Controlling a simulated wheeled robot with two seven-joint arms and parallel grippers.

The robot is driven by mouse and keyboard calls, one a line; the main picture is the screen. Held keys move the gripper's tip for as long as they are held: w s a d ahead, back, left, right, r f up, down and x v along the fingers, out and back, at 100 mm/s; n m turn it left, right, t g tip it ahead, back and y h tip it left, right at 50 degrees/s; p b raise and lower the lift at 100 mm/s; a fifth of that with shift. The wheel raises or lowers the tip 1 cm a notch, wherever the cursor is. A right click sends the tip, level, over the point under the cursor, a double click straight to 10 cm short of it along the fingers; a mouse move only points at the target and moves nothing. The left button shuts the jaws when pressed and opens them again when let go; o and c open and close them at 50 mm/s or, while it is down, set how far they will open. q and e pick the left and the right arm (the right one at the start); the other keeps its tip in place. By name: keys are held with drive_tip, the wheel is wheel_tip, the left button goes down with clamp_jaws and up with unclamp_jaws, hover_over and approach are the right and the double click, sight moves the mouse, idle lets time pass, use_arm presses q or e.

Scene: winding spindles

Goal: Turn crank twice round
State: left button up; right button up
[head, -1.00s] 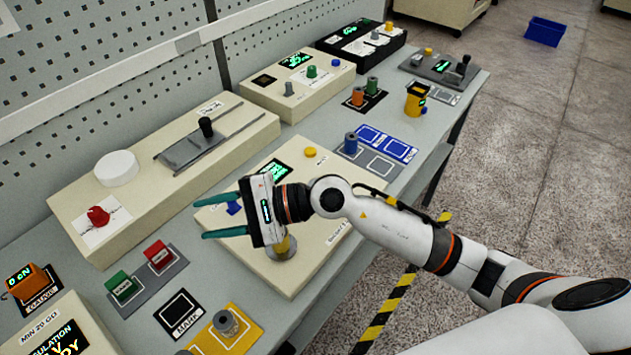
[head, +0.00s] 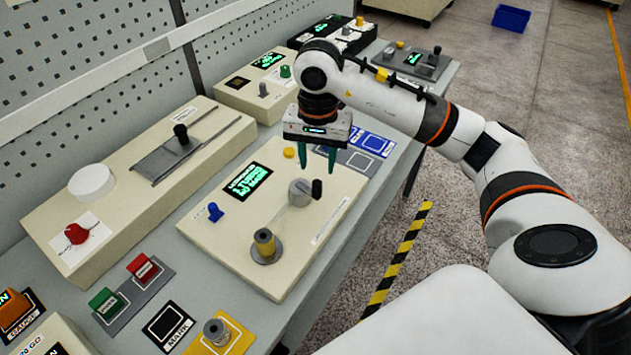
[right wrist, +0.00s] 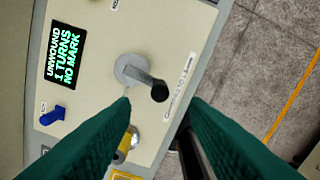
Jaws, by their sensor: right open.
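The crank (head: 303,191) is a grey round hub with a short arm and an upright black knob, on a cream winding box (head: 315,232). In the right wrist view the crank arm (right wrist: 140,74) points down and right to the black knob (right wrist: 160,92). My right gripper (head: 319,166), with green fingers pointing down, is open and empty above the box, by the crank. In the right wrist view the knob appears between the fingertips; whether they touch it is unclear. The display (right wrist: 66,57) reads "UNWOUND 1 TURNS NO MARK". My left gripper is out of view.
A yellow-brown spool (head: 264,243) stands on the box, with a faint line towards the crank. A blue switch (head: 214,212) and a yellow button (head: 290,152) sit on the box. A slider box (head: 120,185) is at left. Blue-framed pads (head: 372,143) lie behind.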

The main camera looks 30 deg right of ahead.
sight(317, 182)
wheel_tip(317, 182, down, 6)
drive_tip(key=shift+f+p, duration=0.1)
drive_tip(key=shift+p, duration=0.7)
drive_tip(key=shift+f, duration=0.75)
drive_tip(key=shift+c, duration=0.5)
clamp_jaws()
